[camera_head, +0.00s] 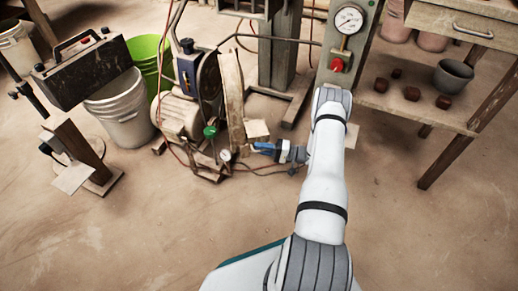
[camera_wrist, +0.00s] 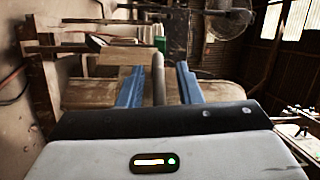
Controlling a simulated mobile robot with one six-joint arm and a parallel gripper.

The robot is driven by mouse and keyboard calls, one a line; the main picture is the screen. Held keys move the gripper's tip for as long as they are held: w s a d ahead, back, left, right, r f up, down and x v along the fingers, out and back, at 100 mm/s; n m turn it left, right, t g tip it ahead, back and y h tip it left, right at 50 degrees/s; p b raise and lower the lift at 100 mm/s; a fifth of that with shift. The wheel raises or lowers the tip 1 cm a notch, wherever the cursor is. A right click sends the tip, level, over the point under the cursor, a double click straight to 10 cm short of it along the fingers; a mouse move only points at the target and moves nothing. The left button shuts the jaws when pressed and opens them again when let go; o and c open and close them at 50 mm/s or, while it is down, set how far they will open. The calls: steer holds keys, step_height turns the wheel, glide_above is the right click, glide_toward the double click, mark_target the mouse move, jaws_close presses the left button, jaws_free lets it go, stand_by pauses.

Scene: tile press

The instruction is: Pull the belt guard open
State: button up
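The belt guard looks like the upright wooden board (camera_head: 233,95) beside the motor and its wheel in the head view. My gripper (camera_head: 258,147), with blue fingers, is low and just right of the board's lower end, pointing left. In the wrist view my gripper (camera_wrist: 160,66) has its fingers apart. A greyish rod (camera_wrist: 158,80), perhaps the guard's handle, stands between them with a gap on both sides. Wooden boards (camera_wrist: 120,53) lie beyond the fingertips. Whether any finger touches wood cannot be told.
The motor (camera_head: 178,118), hoses and a small gauge (camera_head: 226,156) crowd my gripper's left. The press post with a red knob (camera_head: 337,65) stands behind my arm. A wooden bench (camera_head: 420,108) is at right, buckets (camera_head: 122,108) at left. The front floor is clear.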

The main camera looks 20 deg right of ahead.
steer(key=p+v, duration=0.1)
steer(key=v, duration=0.6)
steer(key=shift+d+p, duration=0.35)
steer(key=shift+p, duration=0.05)
steer(key=shift+s, duration=0.15)
